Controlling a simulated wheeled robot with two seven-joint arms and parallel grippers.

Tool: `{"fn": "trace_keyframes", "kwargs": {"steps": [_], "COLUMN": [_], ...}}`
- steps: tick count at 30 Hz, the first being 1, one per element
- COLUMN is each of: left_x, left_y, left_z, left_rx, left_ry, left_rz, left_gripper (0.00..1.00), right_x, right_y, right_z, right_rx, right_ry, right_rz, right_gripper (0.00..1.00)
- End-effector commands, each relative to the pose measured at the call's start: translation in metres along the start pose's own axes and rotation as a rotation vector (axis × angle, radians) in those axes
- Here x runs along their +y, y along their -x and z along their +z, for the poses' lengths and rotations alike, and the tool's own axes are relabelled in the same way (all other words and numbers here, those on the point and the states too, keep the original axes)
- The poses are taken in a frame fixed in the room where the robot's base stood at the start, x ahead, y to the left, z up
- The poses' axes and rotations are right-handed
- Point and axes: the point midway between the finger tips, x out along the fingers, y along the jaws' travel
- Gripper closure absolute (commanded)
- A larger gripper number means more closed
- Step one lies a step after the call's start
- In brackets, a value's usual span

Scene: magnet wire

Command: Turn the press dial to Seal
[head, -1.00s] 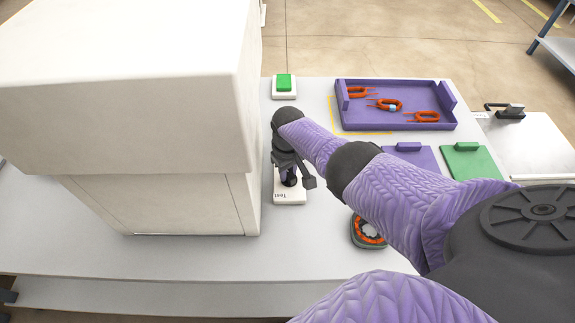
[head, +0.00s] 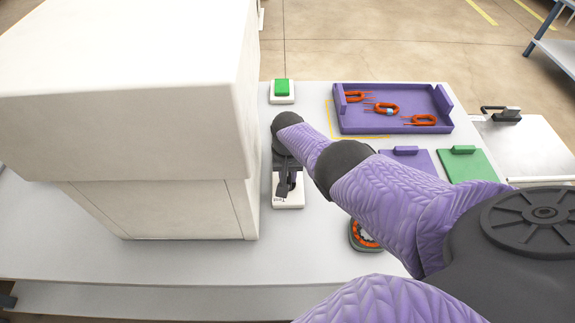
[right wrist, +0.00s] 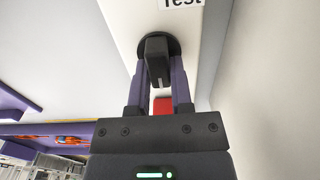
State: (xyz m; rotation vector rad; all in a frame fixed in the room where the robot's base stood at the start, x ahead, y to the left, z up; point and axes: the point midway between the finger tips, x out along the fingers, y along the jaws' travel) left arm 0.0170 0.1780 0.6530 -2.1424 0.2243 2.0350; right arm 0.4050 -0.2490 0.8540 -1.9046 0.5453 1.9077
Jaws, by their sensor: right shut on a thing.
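The press dial is a black knob (right wrist: 157,60) on a round black base, set on a white panel (right wrist: 125,12). In the head view the panel (head: 289,203) lies beside the big off-white press (head: 120,100). A "Test" label (right wrist: 182,3) is partly cut off at the top of the right wrist view. My right gripper (right wrist: 157,76) is shut on the knob, one purple finger on each side. In the head view, this gripper (head: 287,188) mostly hides the dial. No "Seal" label is visible. My left gripper is out of view.
A green button (head: 282,88) on a white base stands behind the dial. A purple tray (head: 390,128) with several orange coils is at the back right. Purple (head: 402,162) and green (head: 467,165) plates lie nearby. A round orange coil (head: 362,236) in a dark holder is partly hidden by my arm.

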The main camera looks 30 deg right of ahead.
Motion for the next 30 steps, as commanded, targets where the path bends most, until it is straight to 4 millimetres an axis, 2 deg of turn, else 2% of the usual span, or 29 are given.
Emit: {"fn": "trace_keyframes", "kwargs": {"steps": [13,14,18,26,28,30], "left_x": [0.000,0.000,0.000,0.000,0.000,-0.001], "left_y": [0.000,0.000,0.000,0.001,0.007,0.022], "left_z": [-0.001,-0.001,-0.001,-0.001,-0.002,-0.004], "left_rx": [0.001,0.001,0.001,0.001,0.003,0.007], "left_ry": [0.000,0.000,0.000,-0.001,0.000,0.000], "left_rz": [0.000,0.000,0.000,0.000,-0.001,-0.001], "left_gripper": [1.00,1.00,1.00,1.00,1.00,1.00], "right_x": [0.000,0.000,0.000,0.000,0.000,0.000], "right_y": [0.001,0.001,0.001,0.001,0.008,0.026], "right_z": [-0.001,-0.001,-0.001,-0.001,-0.001,-0.001], "right_rx": [0.004,0.004,0.003,0.002,0.002,0.004], "right_ry": [-0.010,-0.010,-0.009,-0.008,-0.008,-0.008], "right_rz": [-0.002,-0.002,-0.002,-0.001,-0.002,-0.003], "right_gripper": [1.00,0.69,0.40,0.38,0.38,0.38]}}
